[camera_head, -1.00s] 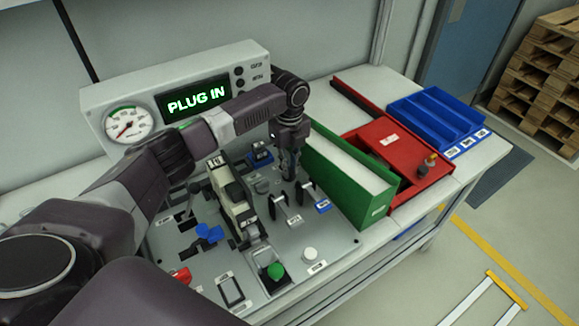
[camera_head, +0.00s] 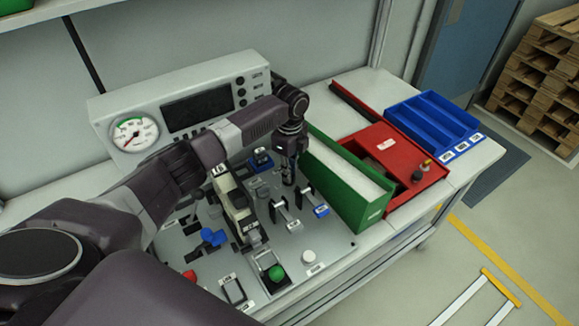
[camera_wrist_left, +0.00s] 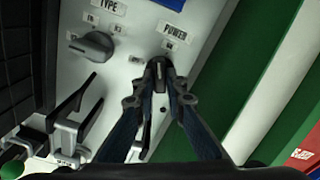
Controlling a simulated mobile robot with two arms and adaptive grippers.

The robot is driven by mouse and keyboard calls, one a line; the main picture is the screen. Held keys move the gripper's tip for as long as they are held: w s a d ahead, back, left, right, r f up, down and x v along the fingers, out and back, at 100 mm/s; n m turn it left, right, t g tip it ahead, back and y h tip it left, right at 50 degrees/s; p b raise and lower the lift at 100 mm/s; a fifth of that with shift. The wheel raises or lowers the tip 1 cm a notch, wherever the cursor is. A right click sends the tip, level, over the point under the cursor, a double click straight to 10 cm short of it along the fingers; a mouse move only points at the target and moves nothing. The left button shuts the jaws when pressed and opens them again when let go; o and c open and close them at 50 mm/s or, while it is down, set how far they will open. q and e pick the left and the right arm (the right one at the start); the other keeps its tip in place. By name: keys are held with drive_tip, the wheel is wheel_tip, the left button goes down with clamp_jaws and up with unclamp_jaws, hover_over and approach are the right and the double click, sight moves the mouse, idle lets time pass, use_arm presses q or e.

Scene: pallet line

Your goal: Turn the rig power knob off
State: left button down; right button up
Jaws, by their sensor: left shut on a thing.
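The rig panel (camera_head: 330,240) lies flat on the table in front of an upright console. In the left wrist view, the dark power knob (camera_wrist_left: 158,68) sits below the POWER label (camera_wrist_left: 174,29). My left gripper (camera_head: 288,182) points down at the panel's right rear, beside the green box. In the wrist view its fingertips (camera_wrist_left: 159,82) are shut on the power knob, which is partly hidden between them. The console's display (camera_head: 197,110) is dark. My right gripper is not in view.
A grey TYPE knob (camera_wrist_left: 93,46) stands left of the power knob. A green box (camera_head: 345,187) stands close on the right, with a red bin (camera_head: 420,178) and a blue tray (camera_head: 434,124) beyond it. Levers (camera_head: 283,213) and a green button (camera_head: 276,272) are in front.

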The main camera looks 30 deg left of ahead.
use_arm(q)
drive_tip(key=n+p, duration=0.1)
drive_tip(key=n, duration=0.1)
drive_tip(key=n+p, duration=0.1)
drive_tip(key=n, duration=0.1)
drive_tip(key=n+p, duration=0.2)
drive_tip(key=shift+w+r+n, duration=0.1)
drive_tip(key=shift+r+n, duration=0.15)
drive_tip(key=shift+n, duration=0.05)
drive_tip(key=n+p, duration=0.1)
drive_tip(key=n, duration=0.2)
drive_tip(key=shift+p, duration=0.35)
drive_tip(key=shift+w+a+f+n+p, duration=0.1)
drive_tip(key=shift+n+p, duration=0.2)
drive_tip(key=shift+n, duration=0.55)
drive_tip(key=shift+w+n+p, duration=0.1)
drive_tip(key=shift+n+p, duration=0.2)
drive_tip(key=shift+n, duration=0.55)
drive_tip(key=c, duration=2)
unclamp_jaws()
drive_tip(key=shift+s, duration=0.1)
drive_tip(key=shift+o, duration=0.2)
wheel_tip(320, 180, up, 12)
drive_tip(key=shift+f, duration=0.1)
